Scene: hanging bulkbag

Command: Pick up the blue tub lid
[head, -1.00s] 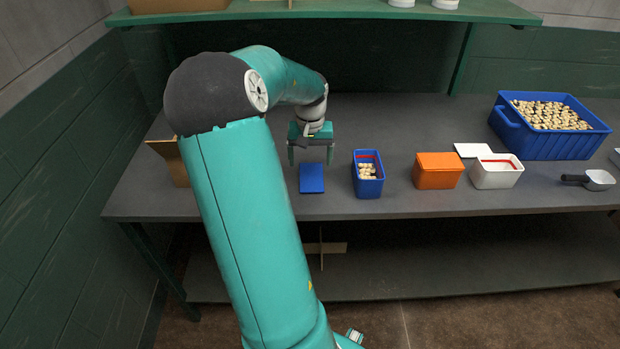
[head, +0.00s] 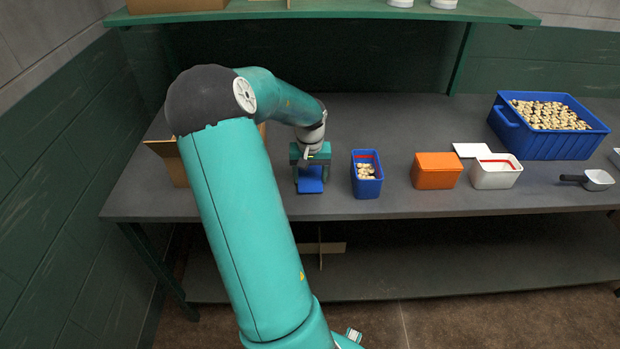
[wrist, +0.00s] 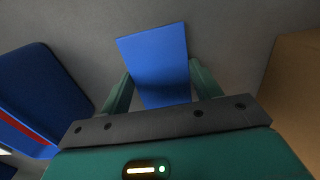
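The blue tub lid (head: 311,184) lies flat on the grey bench, left of the open blue tub (head: 367,176) that holds pale pieces. My gripper (head: 311,178) is right over the lid, pointing down, and hides the lid's far part. In the wrist view the lid (wrist: 155,62) lies between the two teal fingers of my gripper (wrist: 160,85), one on each side. The fingers are apart. I cannot tell whether they touch the lid's edges. The blue tub also shows at the left of the wrist view (wrist: 45,85).
A cardboard box (head: 170,162) stands close on the left, also in the wrist view (wrist: 292,85). To the right are an orange tub (head: 437,171), a white tub (head: 495,172), a scoop (head: 597,180) and a large blue crate (head: 505,122). A green shelf (head: 330,10) hangs above.

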